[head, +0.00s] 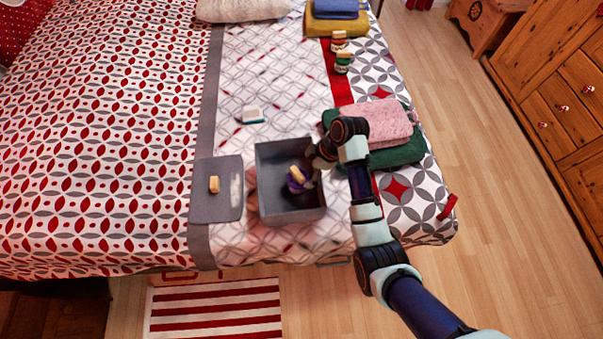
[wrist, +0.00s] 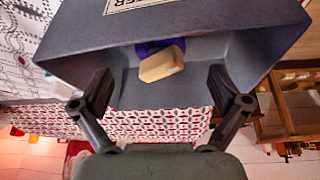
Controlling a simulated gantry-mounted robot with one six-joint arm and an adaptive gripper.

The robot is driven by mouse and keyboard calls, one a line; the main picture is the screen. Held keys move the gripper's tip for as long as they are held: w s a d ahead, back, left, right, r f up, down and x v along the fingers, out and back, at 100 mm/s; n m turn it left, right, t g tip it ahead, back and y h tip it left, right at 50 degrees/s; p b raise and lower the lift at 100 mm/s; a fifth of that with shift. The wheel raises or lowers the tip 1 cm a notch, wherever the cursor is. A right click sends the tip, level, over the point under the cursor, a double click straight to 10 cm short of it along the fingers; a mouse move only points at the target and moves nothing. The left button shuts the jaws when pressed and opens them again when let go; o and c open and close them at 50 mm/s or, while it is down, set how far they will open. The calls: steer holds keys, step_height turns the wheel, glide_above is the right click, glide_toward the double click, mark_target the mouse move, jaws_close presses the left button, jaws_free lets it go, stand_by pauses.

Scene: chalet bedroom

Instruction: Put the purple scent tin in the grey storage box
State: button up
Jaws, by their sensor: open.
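The grey storage box (head: 271,210) stands open on the bed. The purple scent tin (head: 294,187), with a pale wooden bar on top, shows within its walls; its base is hard to make out. In the wrist view the purple tin (wrist: 150,47) and its pale bar (wrist: 161,63) lie beyond and between my fingers, with a gap on each side. My gripper (head: 310,173) reaches over the right side of the box; in the wrist view my gripper (wrist: 162,84) is open and empty. The box's wall (wrist: 200,20) fills the top there.
A grey lid (head: 215,205) with a wooden handle lies left of the box. Folded green and pink towels (head: 380,120) are stacked close on the right. Two stacked tins or jars (head: 341,50) stand farther back, and a small white-topped block (head: 252,115) lies behind the box.

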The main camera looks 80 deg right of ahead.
steer(key=v, duration=0.3)
stand_by(0.4)
steer(key=w+a+r+t+h, duration=0.1)
steer(key=w+a+r, duration=0.4)
steer(key=w+a, duration=0.35)
steer(key=w+a+r+t+h, duration=0.15)
steer(key=w+a+r, duration=0.25)
steer(key=w+a, duration=0.5)
steer(key=a+r+m+t, duration=0.1)
steer(key=a+r+t, duration=0.1)
steer(key=a+r, duration=0.2)
steer(key=a+r+m+t+y, duration=0.1)
steer(key=a+r, duration=0.4)
steer(key=a, duration=0.6)
steer(key=a+r+t, duration=0.2)
steer(key=a+r, duration=0.2)
steer(key=a, duration=0.4)
steer(key=shift+s+a+r+m+t+y, duration=0.2)
steer(key=shift+s+r+m+t+y, duration=0.1)
steer(key=shift+m+t+y, duration=0.1)
